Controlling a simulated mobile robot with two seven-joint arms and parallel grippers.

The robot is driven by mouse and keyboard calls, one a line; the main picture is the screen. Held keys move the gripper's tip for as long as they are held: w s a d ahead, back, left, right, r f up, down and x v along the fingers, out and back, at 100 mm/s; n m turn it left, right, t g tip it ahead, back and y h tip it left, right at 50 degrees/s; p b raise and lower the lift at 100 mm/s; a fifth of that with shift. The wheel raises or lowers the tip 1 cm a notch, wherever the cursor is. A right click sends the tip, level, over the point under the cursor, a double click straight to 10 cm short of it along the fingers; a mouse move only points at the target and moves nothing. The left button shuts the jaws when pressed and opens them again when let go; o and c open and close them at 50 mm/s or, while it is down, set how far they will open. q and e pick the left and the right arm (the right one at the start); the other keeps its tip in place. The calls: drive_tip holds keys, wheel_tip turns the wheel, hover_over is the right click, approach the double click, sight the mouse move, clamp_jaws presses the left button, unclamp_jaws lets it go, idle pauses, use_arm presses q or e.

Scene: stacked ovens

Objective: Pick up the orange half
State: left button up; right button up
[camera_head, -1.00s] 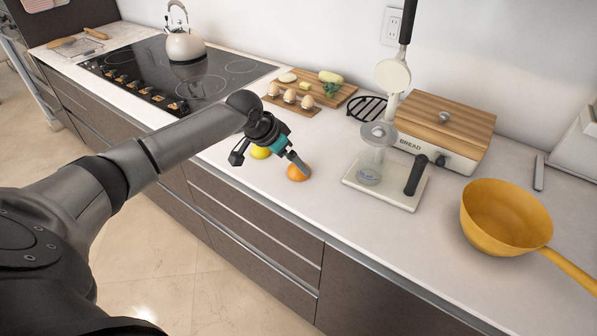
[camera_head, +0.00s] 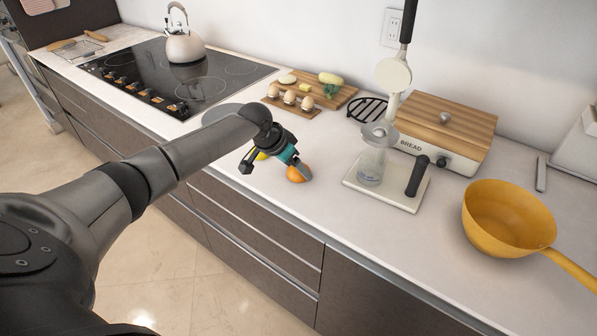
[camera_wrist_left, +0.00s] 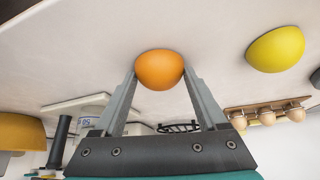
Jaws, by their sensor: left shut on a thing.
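The orange half (camera_head: 295,174) is at the front part of the white counter in the head view. In the left wrist view the orange half (camera_wrist_left: 160,69) sits between the tips of my left gripper's fingers. My left gripper (camera_head: 299,168) is shut on it, with a finger on each side. The fingertips of my left gripper (camera_wrist_left: 160,78) partly hide behind the fruit. Whether the fruit touches the counter is hard to tell. My right gripper is not in view.
A yellow lemon half (camera_wrist_left: 276,49) lies close beside, mostly hidden by my arm in the head view. A juicer press (camera_head: 385,180), a bread box (camera_head: 445,130) and a yellow pan (camera_head: 505,220) stand to the right. Eggs in a wooden holder (camera_head: 291,105) stand behind.

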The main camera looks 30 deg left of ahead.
use_arm(q)
drive_tip(key=c, duration=0.6)
